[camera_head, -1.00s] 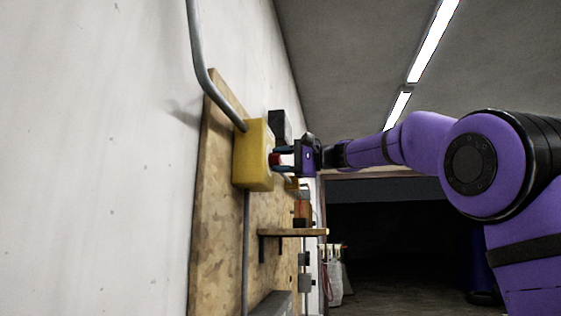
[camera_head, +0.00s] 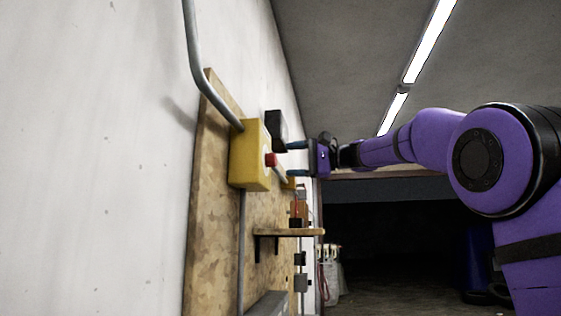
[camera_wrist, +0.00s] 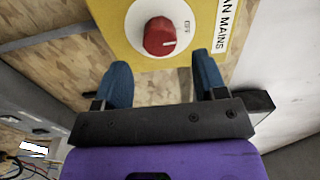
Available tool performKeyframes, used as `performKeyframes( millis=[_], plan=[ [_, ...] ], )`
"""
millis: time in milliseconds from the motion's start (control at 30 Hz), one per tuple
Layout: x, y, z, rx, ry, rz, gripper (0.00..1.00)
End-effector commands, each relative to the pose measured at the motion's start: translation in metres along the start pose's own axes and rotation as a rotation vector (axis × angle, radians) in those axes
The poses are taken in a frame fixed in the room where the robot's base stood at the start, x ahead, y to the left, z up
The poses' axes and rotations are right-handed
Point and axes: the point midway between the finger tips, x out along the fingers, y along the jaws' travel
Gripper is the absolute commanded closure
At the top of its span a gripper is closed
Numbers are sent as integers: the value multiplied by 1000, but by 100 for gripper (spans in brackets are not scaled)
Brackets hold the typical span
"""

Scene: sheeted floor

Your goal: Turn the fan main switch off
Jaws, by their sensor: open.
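The yellow switch box (camera_head: 250,155) is fixed to a wooden board on the left wall. Its red knob (camera_head: 270,160) sticks out towards my gripper (camera_head: 290,159). My gripper is open and empty, its blue fingertips to the right of the knob and apart from it. In the wrist view the red knob (camera_wrist: 160,37) sits on a white round plate on the yellow box (camera_wrist: 118,22). A white pointer mark on the knob faces right, and a small "OFF" marking is at its upper right. A label reading "AN MAINS" is partly cut off.
A black box (camera_head: 277,128) is mounted behind the yellow one. A grey conduit (camera_head: 200,70) runs into the yellow box from above. A small wooden shelf (camera_head: 290,232) juts out below. The space right of the board, under my arm, is open.

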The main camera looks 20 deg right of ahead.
Motion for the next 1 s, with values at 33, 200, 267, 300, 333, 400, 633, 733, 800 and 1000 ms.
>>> performKeyframes(
  millis=[33,200,267,300,333,400,633,733,800,1000],
  plan=[
    [-11,0,0,-1,3,0,35],
    [-40,0,0,0,2,1,35],
    [-47,0,0,0,1,1,35],
    [-51,0,0,-1,0,1,35],
    [-54,0,0,-1,1,1,35],
    [-58,0,0,-1,1,0,35],
    [-62,0,0,-1,-1,0,35],
    [-62,0,0,-1,-1,0,35],
    [-62,0,0,-1,-1,1,35],
    [-62,0,0,-1,-1,1,35]
  ],
)
